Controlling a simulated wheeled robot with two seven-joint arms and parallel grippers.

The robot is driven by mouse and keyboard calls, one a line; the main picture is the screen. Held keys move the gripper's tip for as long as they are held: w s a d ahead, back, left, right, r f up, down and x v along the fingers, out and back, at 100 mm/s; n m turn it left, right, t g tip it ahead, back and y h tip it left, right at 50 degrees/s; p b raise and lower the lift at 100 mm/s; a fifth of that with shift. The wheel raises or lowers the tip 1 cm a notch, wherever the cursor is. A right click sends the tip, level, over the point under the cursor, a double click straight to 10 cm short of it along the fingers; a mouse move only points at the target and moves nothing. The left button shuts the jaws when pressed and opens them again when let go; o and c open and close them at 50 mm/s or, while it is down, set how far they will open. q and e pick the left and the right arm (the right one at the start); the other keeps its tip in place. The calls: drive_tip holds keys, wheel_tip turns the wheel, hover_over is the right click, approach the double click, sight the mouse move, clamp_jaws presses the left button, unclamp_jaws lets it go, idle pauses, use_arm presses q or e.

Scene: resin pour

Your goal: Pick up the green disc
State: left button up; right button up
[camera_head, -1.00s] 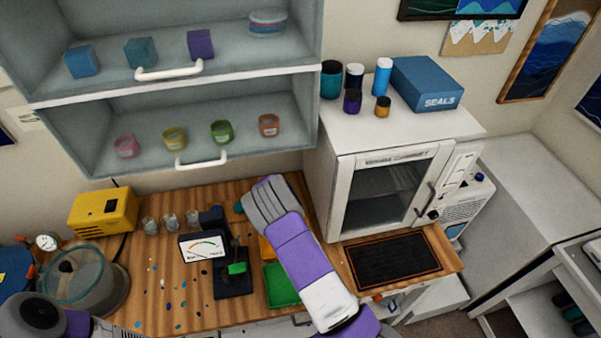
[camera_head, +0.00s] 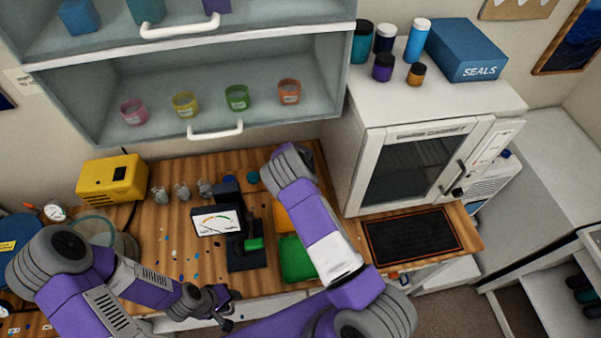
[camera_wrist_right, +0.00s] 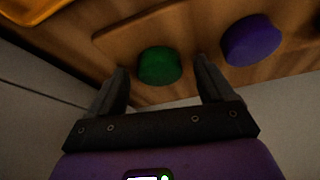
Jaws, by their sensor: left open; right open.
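The green disc (camera_wrist_right: 160,66) lies on a wooden surface in the right wrist view. My right gripper (camera_wrist_right: 161,76) is open, with one finger on each side of the disc and the disc near the fingertip line. I cannot tell whether the fingers touch it. In the head view my right arm reaches up over the bench; its fingers and the green disc cannot be made out there. My left gripper (camera_head: 226,304) is open and empty near the bench's front edge, left of the green tray.
A purple disc (camera_wrist_right: 252,40) lies close to the right finger. On the bench are a green tray (camera_head: 298,262), a meter (camera_head: 217,220), a yellow box (camera_head: 112,181) and a black mat (camera_head: 412,236). A white cabinet (camera_head: 345,165) stands at right.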

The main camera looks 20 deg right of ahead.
drive_tip(key=shift+r, duration=0.1)
drive_tip(key=c, duration=1.1)
